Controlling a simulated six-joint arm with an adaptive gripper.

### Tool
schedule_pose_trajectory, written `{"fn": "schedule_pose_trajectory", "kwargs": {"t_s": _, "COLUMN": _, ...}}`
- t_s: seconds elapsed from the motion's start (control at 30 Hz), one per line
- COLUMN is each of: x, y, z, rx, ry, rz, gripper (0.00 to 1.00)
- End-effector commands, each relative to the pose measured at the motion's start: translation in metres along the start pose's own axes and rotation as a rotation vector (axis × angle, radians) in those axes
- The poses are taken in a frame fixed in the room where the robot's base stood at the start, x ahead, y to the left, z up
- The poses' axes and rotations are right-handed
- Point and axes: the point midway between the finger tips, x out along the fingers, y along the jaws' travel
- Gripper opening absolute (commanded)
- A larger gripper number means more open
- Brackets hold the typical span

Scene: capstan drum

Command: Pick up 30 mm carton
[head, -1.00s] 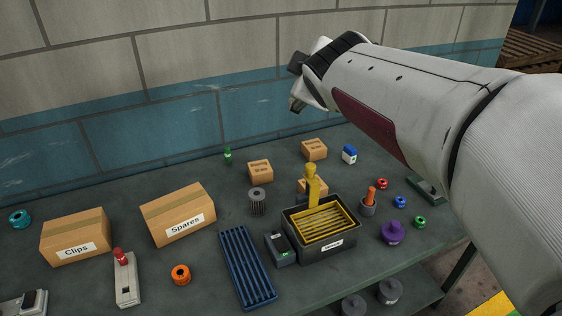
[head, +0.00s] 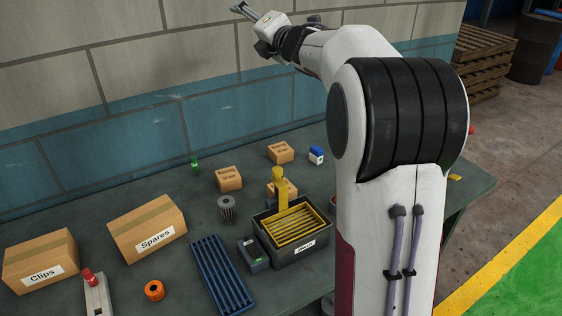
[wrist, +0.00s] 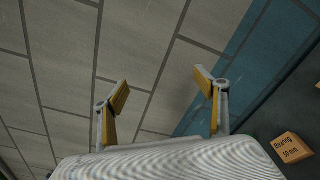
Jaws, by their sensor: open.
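Three small brown cartons stand on the table in the head view: one at mid-left (head: 229,179), one farther back (head: 281,152), and one partly hidden behind the yellow figure (head: 290,189). Their printed labels are too small to read there. In the wrist view a carton (wrist: 293,147) lies at the lower right edge; its label reads "Bearing" with a size in mm that I cannot read surely. My gripper (head: 242,9) is high in front of the wall, well above and away from the cartons. Its yellow-padded fingers (wrist: 162,88) are apart with nothing between them.
A black bin with a yellow rack (head: 303,250) stands near the arm.

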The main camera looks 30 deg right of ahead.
Motion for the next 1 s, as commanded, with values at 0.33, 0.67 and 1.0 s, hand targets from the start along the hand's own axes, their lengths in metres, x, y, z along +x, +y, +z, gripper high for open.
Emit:
{"fn": "schedule_pose_trajectory", "kwargs": {"t_s": 0.33, "x": 0.037, "y": -0.047, "z": -0.010, "rx": -0.341, "ry": 0.152, "rz": 0.120, "gripper": 0.72}}
{"fn": "schedule_pose_trajectory", "kwargs": {"t_s": 0.67, "x": 0.046, "y": -0.112, "z": -0.033, "rx": -0.630, "ry": 0.317, "rz": 0.248, "gripper": 0.72}}
{"fn": "schedule_pose_trajectory", "kwargs": {"t_s": 1.0, "x": 0.029, "y": -0.199, "z": -0.065, "rx": -0.876, "ry": 0.504, "rz": 0.402, "gripper": 0.72}}
